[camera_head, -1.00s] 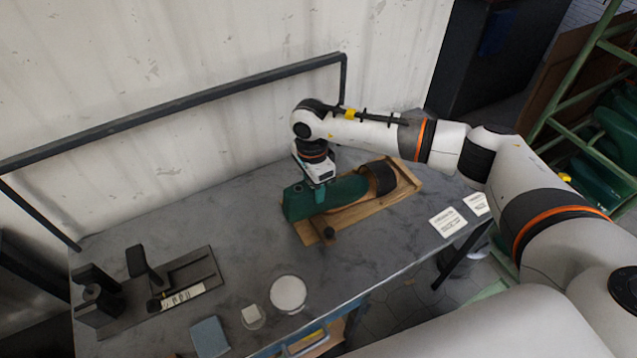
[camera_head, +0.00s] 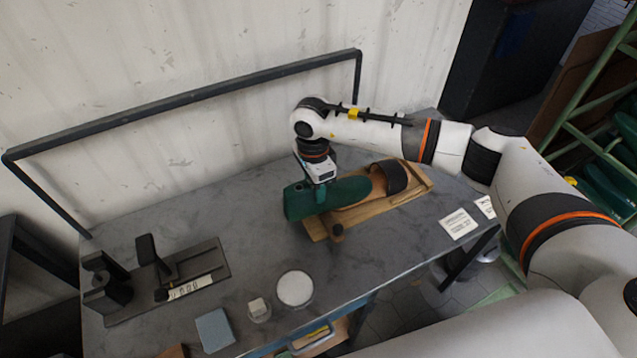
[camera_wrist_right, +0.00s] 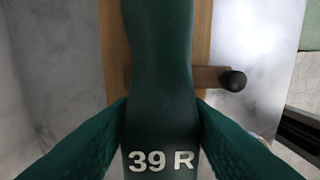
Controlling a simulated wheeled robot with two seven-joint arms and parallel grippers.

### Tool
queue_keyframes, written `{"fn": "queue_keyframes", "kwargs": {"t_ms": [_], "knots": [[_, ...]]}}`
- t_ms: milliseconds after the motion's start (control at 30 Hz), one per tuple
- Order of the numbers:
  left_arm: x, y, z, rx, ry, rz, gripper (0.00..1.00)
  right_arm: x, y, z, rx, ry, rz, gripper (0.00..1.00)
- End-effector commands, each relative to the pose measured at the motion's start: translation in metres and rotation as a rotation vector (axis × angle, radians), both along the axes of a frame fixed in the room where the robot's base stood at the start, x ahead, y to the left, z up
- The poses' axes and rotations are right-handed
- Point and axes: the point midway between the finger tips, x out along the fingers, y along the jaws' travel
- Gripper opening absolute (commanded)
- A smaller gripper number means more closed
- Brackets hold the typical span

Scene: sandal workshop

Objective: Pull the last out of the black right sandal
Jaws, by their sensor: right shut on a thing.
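The green last (camera_head: 345,191) lies over the heel part of the black right sandal, its heel end overhanging the left of the wooden board. The sandal's black strap (camera_head: 391,177) is to the right of the last's toe, with tan footbed showing between them. My right gripper (camera_head: 321,190) is shut on the last near its heel end, from above. In the right wrist view, the last (camera_wrist_right: 160,60) shows the white marking "39 R" between my two green-padded fingers (camera_wrist_right: 162,108). The last's underside is hidden. My left gripper is not in view.
The wooden board (camera_head: 418,190) with a dark knob (camera_head: 337,230) lies under the sandal. White cards (camera_head: 458,223) lie to the right. A black stand (camera_head: 165,283), a blue block (camera_head: 213,330) and a round white dish (camera_head: 295,288) are at the front left. Bare tabletop lies left of the last.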

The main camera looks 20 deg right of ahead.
Motion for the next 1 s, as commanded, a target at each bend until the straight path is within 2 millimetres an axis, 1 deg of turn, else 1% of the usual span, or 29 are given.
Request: {"fn": "queue_keyframes", "kwargs": {"t_ms": [233, 367, 1000], "knots": [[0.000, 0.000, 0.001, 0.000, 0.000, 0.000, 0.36, 0.001, 0.000, 0.002, 0.000, -0.002, 0.001, 0.18], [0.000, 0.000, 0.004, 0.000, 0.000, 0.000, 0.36, 0.001, 0.000, 0.008, 0.000, -0.003, 0.001, 0.18], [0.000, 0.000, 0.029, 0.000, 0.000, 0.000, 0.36, 0.001, 0.000, 0.057, 0.000, -0.003, 0.001, 0.18]]}}
